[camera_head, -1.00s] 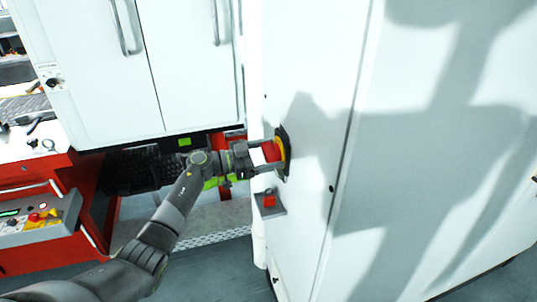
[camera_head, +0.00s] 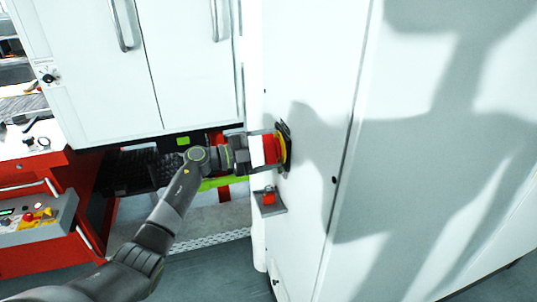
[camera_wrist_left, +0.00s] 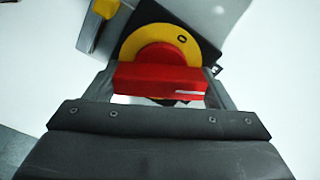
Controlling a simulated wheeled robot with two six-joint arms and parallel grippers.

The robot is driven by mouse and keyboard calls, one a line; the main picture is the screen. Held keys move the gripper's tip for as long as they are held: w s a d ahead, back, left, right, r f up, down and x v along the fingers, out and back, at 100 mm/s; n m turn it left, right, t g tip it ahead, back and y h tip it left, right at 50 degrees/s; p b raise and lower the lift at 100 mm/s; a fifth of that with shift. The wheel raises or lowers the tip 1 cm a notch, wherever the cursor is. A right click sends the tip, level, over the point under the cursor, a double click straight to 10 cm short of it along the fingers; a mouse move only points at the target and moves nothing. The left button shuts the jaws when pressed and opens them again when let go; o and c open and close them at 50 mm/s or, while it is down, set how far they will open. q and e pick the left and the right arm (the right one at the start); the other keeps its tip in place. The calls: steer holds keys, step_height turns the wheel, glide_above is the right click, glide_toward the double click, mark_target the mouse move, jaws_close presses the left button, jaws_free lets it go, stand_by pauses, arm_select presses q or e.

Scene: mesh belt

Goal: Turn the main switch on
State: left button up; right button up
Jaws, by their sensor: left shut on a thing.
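The main switch has a red handle (camera_head: 271,149) on a yellow disc (camera_head: 284,148) with a black plate (camera_head: 286,135) behind it, on the white cabinet's side. My left gripper (camera_head: 266,151) is shut on the red handle, with one finger above it and one below. In the left wrist view the red handle (camera_wrist_left: 160,80) lies crosswise between the two fingers (camera_wrist_left: 158,88). The yellow disc (camera_wrist_left: 150,38) shows a "0" mark at its upper right, and the black plate looks tilted. My right gripper is not in view.
A grey bracket with a red piece (camera_head: 268,198) sticks out just below the switch. White cabinet doors (camera_head: 100,70) stand at the upper left. A red bench with a button console (camera_head: 36,216) is at the left. The tall white cabinet (camera_head: 420,180) fills the right.

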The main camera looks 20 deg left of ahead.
arm_select(q)
steer(key=m+b, duration=0.2)
steer(key=m, duration=0.1)
steer(key=shift+f, duration=0.25)
steer(key=shift+r+m+b, duration=0.1)
steer(key=shift+m+b, duration=0.9)
steer(key=shift+m, duration=0.3)
steer(key=o, duration=1)
